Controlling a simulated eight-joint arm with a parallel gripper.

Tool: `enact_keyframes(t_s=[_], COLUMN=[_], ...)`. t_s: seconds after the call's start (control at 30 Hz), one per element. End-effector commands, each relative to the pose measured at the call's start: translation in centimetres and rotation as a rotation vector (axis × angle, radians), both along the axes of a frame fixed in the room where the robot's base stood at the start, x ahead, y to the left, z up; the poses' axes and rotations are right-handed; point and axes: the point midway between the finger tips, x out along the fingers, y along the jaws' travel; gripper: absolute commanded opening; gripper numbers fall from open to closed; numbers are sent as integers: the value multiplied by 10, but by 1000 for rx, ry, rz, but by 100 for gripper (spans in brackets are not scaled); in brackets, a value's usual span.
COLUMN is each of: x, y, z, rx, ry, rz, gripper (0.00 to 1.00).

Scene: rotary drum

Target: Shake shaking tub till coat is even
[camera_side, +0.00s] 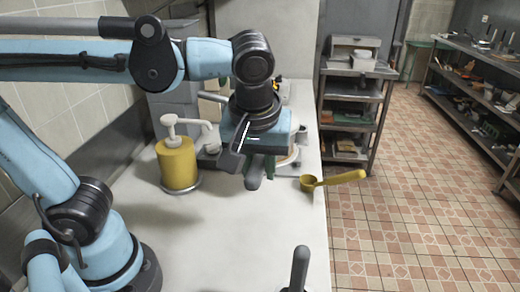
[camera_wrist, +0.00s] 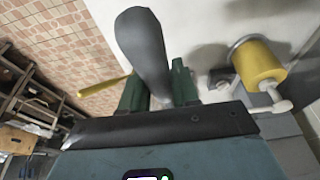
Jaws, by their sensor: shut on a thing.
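My gripper (camera_side: 262,168) is over the worktop, pointing down, with its green fingers around a grey rounded handle (camera_side: 253,181). In the wrist view my gripper (camera_wrist: 158,92) has one finger on each side of this grey handle (camera_wrist: 142,45), which sticks out past them. A pale round body (camera_side: 292,157) shows partly behind the gripper; I cannot tell whether it is the shaking tub or whether the handle joins it. No coating can be seen.
A yellow pump bottle (camera_side: 178,163) stands left of the gripper, also in the wrist view (camera_wrist: 258,64). A yellow scoop (camera_side: 333,180) overhangs the worktop's right edge. Another grey upright handle (camera_side: 299,268) stands at the front. The worktop (camera_side: 215,240) between is clear.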

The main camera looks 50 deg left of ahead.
Motion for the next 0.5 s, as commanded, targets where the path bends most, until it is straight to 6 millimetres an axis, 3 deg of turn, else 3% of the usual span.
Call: enact_keyframes(t_s=[0.5], x=[1], y=[0], z=[-39], rx=[1], ry=[-1], rz=[0], gripper=[0])
